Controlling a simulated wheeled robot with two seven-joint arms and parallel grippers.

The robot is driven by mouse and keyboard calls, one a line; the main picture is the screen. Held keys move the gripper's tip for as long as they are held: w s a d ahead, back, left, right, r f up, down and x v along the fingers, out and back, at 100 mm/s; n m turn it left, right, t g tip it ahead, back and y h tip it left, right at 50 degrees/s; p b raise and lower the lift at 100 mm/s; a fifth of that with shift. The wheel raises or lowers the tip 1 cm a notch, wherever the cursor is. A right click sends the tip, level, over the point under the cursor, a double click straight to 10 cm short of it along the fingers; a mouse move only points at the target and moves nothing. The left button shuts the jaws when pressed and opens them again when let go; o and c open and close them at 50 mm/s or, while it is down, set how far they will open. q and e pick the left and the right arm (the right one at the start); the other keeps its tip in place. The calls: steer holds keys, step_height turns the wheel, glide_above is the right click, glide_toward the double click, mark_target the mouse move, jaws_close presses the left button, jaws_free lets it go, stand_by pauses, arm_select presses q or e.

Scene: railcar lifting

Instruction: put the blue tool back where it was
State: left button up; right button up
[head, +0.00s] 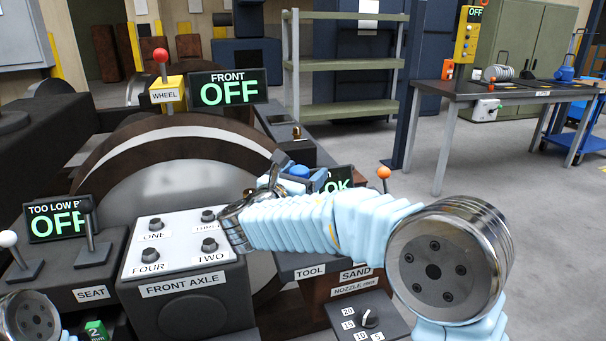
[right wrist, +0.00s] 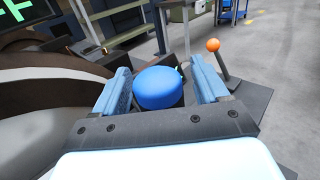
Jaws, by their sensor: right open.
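The blue tool shows as a round blue top (right wrist: 158,88) in the right wrist view and as a small blue cap (head: 299,171) in the head view. It is at the stand behind the TOOL label (head: 310,272). My right gripper (head: 297,174) is open, with one light-blue finger on each side of the blue top; in the right wrist view (right wrist: 162,87) gaps show between the top and the fingers. The tool's lower part and what it rests on are hidden. My left gripper is out of view; only a joint of mine shows at lower left.
An orange-knobbed lever (head: 384,175) stands just right of the gripper, and also in the right wrist view (right wrist: 213,46). The large wheel (head: 180,170) is to the left. The FRONT AXLE box (head: 185,285) is nearer. A workbench (head: 480,92) stands far right.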

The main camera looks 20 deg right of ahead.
steer(key=b+v, duration=0.1)
steer(key=v, duration=1.2)
steer(key=shift+s+f+b, duration=0.25)
steer(key=shift+s+b, duration=0.15)
steer(key=shift+s, duration=0.15)
